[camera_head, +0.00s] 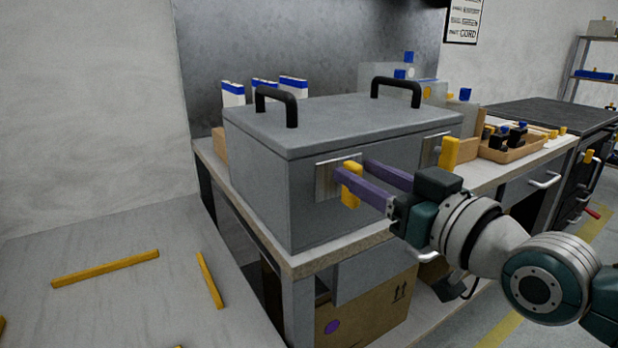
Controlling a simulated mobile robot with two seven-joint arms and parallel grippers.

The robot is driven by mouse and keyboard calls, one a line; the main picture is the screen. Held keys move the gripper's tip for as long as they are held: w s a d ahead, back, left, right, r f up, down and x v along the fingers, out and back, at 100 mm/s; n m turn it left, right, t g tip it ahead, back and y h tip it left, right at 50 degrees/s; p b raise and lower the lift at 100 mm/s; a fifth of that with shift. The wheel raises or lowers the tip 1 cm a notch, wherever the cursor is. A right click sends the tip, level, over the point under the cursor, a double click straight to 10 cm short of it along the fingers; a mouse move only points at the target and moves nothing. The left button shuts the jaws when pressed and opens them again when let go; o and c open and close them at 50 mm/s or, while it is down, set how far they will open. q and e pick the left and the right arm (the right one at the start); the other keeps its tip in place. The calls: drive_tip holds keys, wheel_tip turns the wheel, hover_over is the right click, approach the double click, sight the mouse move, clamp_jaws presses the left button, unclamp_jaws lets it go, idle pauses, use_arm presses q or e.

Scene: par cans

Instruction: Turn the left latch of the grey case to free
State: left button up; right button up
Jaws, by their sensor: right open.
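The grey case (272,188) stands on a workbench with its lid down and two black handles on top. Its left latch (351,188) is an upright yellow handle on a metal plate at the left of the front face. The right latch (449,153) is also yellow and upright, near the front's right end. My right gripper (352,168) is open, its two purple fingers reaching in from the right at the left latch. My left gripper is not in view.
The workbench (345,243) has a narrow free strip in front of the case. White-and-blue boxes (292,88) stand behind it. A wooden tray (512,152) with small items is at right. A cardboard box (368,312) sits below. Yellow bars (105,268) lie at lower left.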

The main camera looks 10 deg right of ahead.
drive_tip(key=shift+w+a, duration=0.2)
drive_tip(key=shift+w, duration=0.25)
clamp_jaws()
idle(0.4)
